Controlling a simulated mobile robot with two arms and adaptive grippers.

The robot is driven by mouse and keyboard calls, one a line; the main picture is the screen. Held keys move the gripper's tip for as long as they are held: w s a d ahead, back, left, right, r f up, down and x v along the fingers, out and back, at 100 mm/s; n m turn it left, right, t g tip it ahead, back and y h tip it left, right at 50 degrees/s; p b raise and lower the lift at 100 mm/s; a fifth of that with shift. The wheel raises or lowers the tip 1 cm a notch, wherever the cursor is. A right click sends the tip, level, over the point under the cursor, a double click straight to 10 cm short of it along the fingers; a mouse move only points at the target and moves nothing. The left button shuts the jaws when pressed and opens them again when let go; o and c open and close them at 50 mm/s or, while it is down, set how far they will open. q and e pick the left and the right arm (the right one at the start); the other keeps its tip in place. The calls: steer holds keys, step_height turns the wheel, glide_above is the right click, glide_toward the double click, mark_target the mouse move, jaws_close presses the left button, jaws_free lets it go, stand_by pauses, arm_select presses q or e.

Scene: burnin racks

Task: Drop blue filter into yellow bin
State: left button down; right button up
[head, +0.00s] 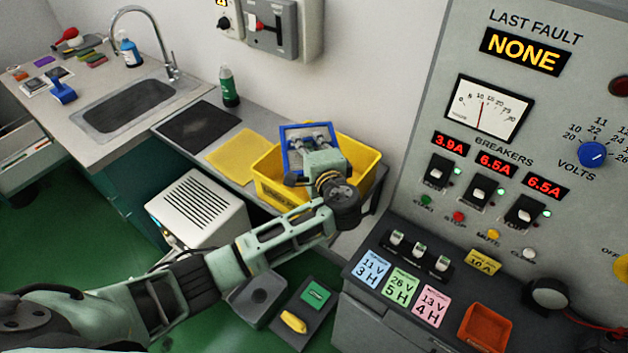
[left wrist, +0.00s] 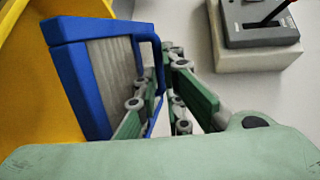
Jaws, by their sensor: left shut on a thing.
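The blue filter (head: 297,134) is a blue frame with a pale pleated middle. My left gripper (head: 312,145) is shut on it and holds it over the yellow bin (head: 357,170), toward the bin's back left part. In the left wrist view the filter (left wrist: 82,75) is tilted, with its blue handle at the green fingers (left wrist: 165,100). The yellow bin (left wrist: 25,60) shows behind it at the left. The bin stands on the counter, and my arm hides part of its front. My right gripper is not in view.
A yellow mat (head: 237,155) and a dark mat (head: 198,126) lie left of the bin. A green bottle (head: 229,87) stands behind them. The breaker panel (head: 520,110) rises close at the right. A grey switch box (head: 270,27) hangs on the wall behind.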

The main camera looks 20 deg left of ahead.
arm_select(q)
steer(key=f+b, duration=0.2)
steer(key=f, duration=0.2)
steer(key=shift+w+f+b, duration=0.1)
steer(key=shift+w+b, duration=0.1)
steer(key=shift+b, duration=0.15)
steer(key=c, duration=1.8)
jaws_free()
steer(key=shift+s, duration=0.1)
steer(key=v, duration=1.2)
steer(key=shift+f, duration=0.1)
